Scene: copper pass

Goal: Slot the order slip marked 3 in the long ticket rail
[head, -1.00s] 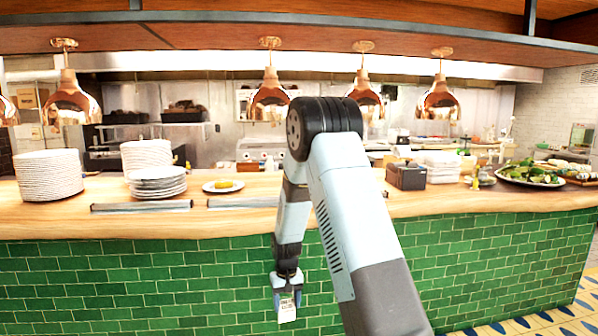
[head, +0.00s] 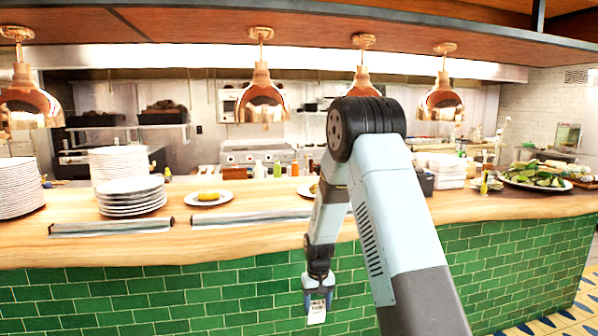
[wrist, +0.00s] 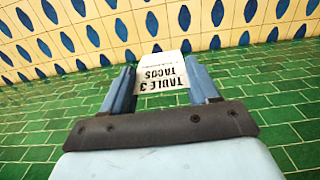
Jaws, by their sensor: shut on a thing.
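The order slip (head: 316,315) is a small white paper hanging below my gripper (head: 318,296) in front of the green tiles. Two metal ticket rails lie along the counter's front edge. The left rail (head: 112,228) shows whole. The right rail (head: 250,218) runs behind my arm, which hides its right end, so I cannot tell which is longer. The slip is below the counter top and apart from both rails.
The wooden counter (head: 80,250) carries plate stacks (head: 132,198) and a plate with yellow food (head: 209,197) behind the rails. Copper lamps (head: 262,98) hang above. A salad platter (head: 540,180) stands at the right. The front edge before the rails is clear.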

